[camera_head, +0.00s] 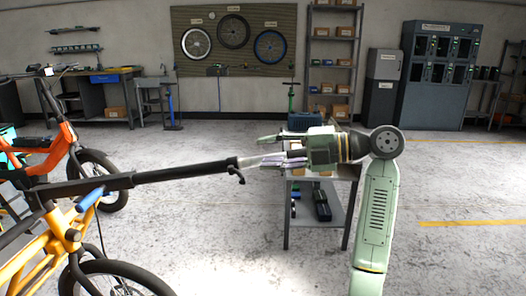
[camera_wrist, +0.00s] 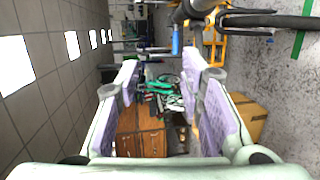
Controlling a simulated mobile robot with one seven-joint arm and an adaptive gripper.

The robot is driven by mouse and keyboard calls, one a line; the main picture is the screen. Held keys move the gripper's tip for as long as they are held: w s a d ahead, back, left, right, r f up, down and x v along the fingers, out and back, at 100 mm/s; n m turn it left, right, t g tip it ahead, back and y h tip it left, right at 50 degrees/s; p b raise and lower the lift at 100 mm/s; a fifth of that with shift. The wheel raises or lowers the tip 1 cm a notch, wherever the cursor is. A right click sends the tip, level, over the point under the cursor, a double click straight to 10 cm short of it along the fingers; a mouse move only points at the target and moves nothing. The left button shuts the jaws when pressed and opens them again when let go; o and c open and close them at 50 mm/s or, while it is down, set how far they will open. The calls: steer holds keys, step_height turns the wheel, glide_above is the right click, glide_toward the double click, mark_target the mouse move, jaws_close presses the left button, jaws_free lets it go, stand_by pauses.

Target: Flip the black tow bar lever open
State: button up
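The black tow bar (camera_head: 180,173) sticks out to the right from the yellow cargo bike (camera_head: 40,255). A small black hooked lever (camera_head: 237,174) hangs just under its grey right end. My gripper (camera_head: 263,150) is at the right end of the bar, its fingers pointing left. The lower finger overlaps the bar's end in the picture; I cannot tell whether they touch. In the wrist view my gripper (camera_wrist: 160,62) is open, with nothing between its lilac pads. A dark bar (camera_wrist: 195,8) crosses the top there, near a blue part (camera_wrist: 176,40); the lever is not clear.
An orange bike (camera_head: 60,145) stands at the left behind the yellow one. A grey table (camera_head: 335,215) with boxes is behind my gripper. A workbench (camera_head: 95,85), shelves (camera_head: 333,50) and blue-grey cabinets (camera_head: 438,75) line the wall. The floor between is mostly clear.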

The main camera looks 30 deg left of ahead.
steer(key=d, duration=0.1)
steer(key=w+d, duration=0.1)
steer(key=shift+w+d+r+p, duration=0.15)
steer(key=shift+w+d+p, duration=0.15)
steer(key=shift+d, duration=0.05)
stand_by(0.8)
